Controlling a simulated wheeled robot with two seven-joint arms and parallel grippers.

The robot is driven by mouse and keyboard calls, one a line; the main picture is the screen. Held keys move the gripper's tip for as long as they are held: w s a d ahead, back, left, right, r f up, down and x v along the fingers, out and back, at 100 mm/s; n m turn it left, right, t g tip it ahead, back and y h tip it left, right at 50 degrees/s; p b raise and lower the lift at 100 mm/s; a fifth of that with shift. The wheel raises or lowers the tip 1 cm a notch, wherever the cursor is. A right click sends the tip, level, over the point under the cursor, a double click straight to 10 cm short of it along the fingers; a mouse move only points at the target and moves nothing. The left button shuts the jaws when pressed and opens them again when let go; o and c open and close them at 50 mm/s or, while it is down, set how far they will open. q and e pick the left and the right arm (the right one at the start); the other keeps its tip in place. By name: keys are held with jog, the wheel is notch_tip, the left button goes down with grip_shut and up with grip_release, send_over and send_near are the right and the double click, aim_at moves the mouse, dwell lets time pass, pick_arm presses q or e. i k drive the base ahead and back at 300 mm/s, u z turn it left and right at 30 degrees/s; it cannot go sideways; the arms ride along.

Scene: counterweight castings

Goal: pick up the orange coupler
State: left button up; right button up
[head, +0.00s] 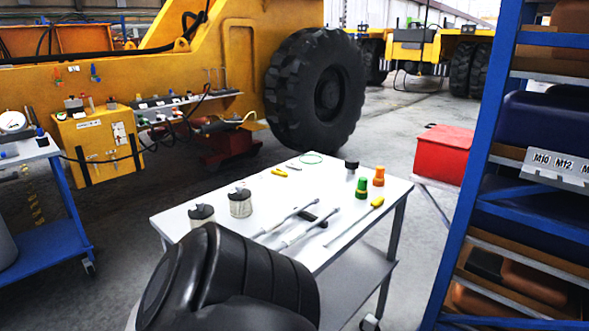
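The orange coupler (378,176) stands upright near the back right edge of the white-topped work table (270,185). It is a small stepped cylinder. A green coupler (362,187) stands just to its left and slightly nearer, and a black coupler (351,165) stands behind and to the left. Neither of my grippers shows in the head view. A large black rounded form, apparently a link of my own arm, covers the near left part of the table and hides what is there.
Two grey-white canisters with dark tops (240,203) stand on the table's left. Long metal tools (286,218) and a yellow-handled tool (356,219) lie mid-table. A blue shelf rack (468,165) rises at right. A red box (443,154) stands behind the table.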

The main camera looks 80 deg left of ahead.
aim_at(380, 171)
jog(key=u, duration=1.3)
jog(key=i, duration=0.45)
